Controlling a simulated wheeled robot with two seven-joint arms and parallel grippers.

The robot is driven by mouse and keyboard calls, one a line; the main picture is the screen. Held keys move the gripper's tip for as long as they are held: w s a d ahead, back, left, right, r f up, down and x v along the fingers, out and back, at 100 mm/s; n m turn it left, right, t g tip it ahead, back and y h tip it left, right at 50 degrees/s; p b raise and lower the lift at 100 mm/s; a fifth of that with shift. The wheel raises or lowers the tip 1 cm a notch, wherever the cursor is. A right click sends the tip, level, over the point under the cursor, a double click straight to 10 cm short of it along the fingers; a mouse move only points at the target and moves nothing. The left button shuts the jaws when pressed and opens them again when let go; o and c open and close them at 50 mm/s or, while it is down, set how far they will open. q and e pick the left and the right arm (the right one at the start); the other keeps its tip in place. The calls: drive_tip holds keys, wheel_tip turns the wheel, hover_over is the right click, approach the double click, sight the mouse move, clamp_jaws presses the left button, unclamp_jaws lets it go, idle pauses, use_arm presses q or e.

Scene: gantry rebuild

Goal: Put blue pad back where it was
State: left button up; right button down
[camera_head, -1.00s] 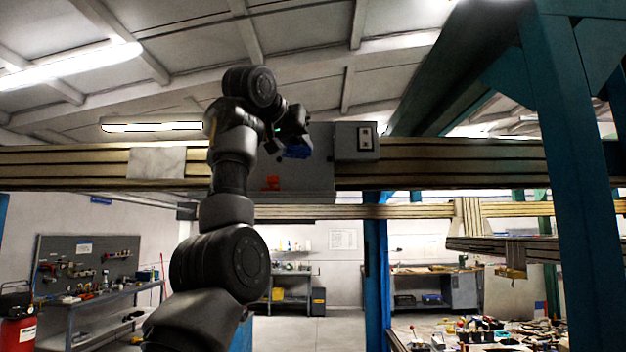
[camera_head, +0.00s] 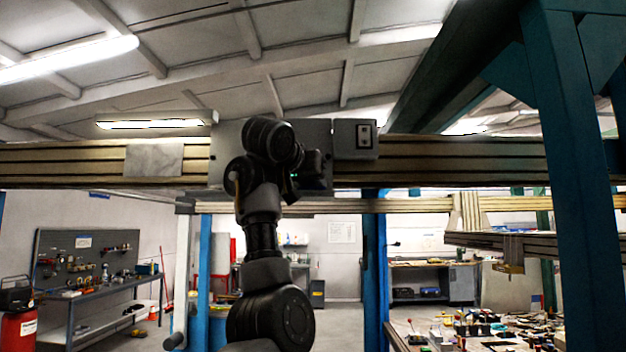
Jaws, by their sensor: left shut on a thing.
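My left arm rises from the bottom middle. My left gripper (camera_head: 314,168) is in front of the grey plate (camera_head: 226,150) on the gantry beam, and the black arm links partly cover it. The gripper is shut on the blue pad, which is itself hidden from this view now. I cannot tell whether the gripper or the pad touches the plate. My right gripper is not in view.
The long horizontal beam (camera_head: 450,160) crosses the view, with a grey box (camera_head: 353,139) just right of the gripper. A blue gantry post (camera_head: 575,180) stands at the right. A cluttered table (camera_head: 410,343) is at lower right. Floor shows behind.

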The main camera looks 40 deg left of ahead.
use_arm(q)
drive_tip(key=shift+s+r, duration=0.1)
drive_tip(key=shift+s, duration=0.1)
drive_tip(key=shift+s+f+b, duration=0.1)
drive_tip(key=shift+f+b, duration=0.1)
drive_tip(key=shift+b, duration=0.1)
drive_tip(key=o, duration=1)
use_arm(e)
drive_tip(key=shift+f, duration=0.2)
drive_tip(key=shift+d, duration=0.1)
